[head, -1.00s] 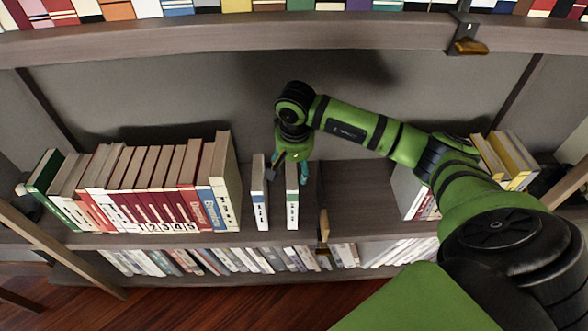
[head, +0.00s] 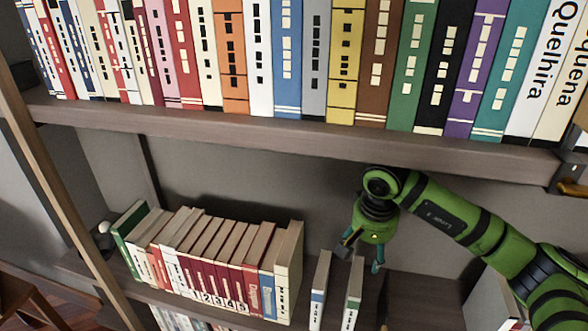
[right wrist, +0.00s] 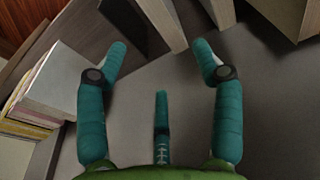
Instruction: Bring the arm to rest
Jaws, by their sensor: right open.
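My right arm (head: 465,225), green and black, reaches in from the right over the middle shelf. My right gripper (head: 360,258) points down with its teal fingers spread around the top area of two slim standing books, a blue-and-white one (head: 319,292) and a green-and-white one (head: 350,295). Whether it touches either is unclear. In the right wrist view the gripper (right wrist: 160,66) is open, with bare grey surface between its fingers and nothing held. My left gripper is not in view.
A row of books (head: 215,255) stands left of the slim pair. The upper shelf board (head: 300,142), full of books, runs above my arm. A metal bracket (head: 570,180) sits at its right end. Books (right wrist: 45,95) also stand left of the fingers in the wrist view.

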